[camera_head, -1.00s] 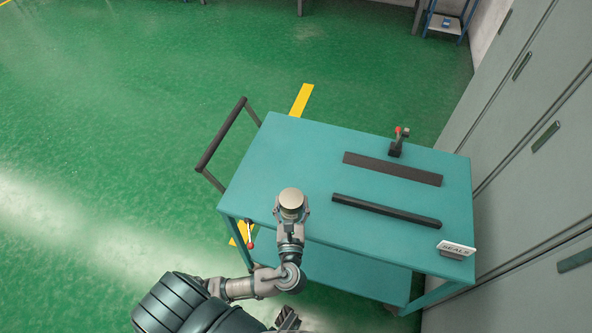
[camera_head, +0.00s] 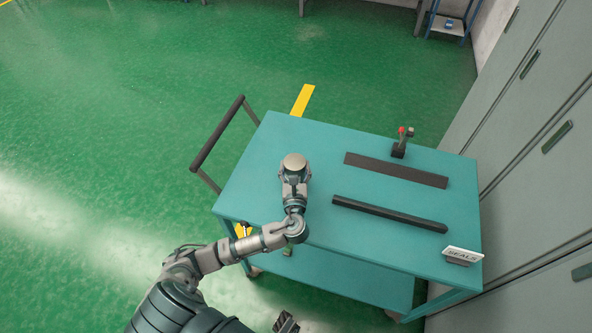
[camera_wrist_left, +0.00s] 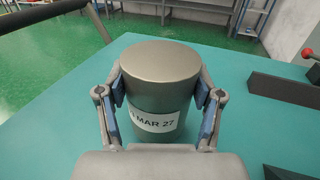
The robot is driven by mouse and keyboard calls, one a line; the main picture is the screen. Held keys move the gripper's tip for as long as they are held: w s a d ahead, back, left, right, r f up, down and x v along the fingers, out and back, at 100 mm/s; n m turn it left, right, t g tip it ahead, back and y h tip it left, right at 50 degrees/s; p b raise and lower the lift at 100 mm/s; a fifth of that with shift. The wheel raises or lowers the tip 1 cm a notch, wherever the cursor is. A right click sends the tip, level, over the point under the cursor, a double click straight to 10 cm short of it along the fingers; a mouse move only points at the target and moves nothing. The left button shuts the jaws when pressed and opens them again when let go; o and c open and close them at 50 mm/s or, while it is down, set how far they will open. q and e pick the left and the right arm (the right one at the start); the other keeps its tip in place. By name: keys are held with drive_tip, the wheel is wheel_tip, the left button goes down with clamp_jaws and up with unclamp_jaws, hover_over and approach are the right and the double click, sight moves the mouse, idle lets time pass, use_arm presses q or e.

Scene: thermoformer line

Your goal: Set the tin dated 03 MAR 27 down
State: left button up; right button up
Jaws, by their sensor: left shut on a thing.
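The tin (camera_wrist_left: 160,85) is a grey-brown cylinder with a white label; "MAR 27" reads clearly and the start of the date is partly covered. My left gripper (camera_wrist_left: 160,100) is shut on the tin, a blue-padded finger on each side. In the head view the tin (camera_head: 294,162) shows from above as a round lid at the end of my left gripper (camera_head: 294,178), over the left part of the teal cart top (camera_head: 260,190). I cannot tell whether its base touches the top.
Two dark bars (camera_head: 396,170) (camera_head: 390,214) lie on the cart's right half. A red-tipped clamp (camera_head: 401,145) stands at the back and a SEALS sign (camera_head: 462,256) at the front right corner. The push handle (camera_head: 217,133) is at the left. The top's left part is otherwise clear.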

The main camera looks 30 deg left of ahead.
use_arm(q)
drive_tip(key=shift+f, duration=0.55)
drive_tip(key=shift+a, duration=0.2)
use_arm(e)
drive_tip(key=shift+a+r, duration=0.1)
drive_tip(key=shift+r, duration=0.55)
drive_tip(key=shift+s, duration=0.1)
use_arm(q)
drive_tip(key=o, duration=1.4)
drive_tip(key=shift+d+f, duration=0.1)
use_arm(e)
drive_tip(key=shift+f, duration=0.1)
use_arm(q)
drive_tip(key=p+v, duration=0.1)
drive_tip(key=v, duration=1.1)
drive_tip(key=shift+p, duration=0.3)
use_arm(e)
drive_tip(key=x, duration=0.2)
drive_tip(key=s+x, duration=0.1)
drive_tip(key=x, duration=0.1)
drive_tip(key=shift+w+f, duration=0.25)
drive_tip(key=shift+f, duration=0.2)
use_arm(q)
drive_tip(key=shift+s, duration=0.1)
use_arm(e)
drive_tip(key=shift+s, duration=0.1)
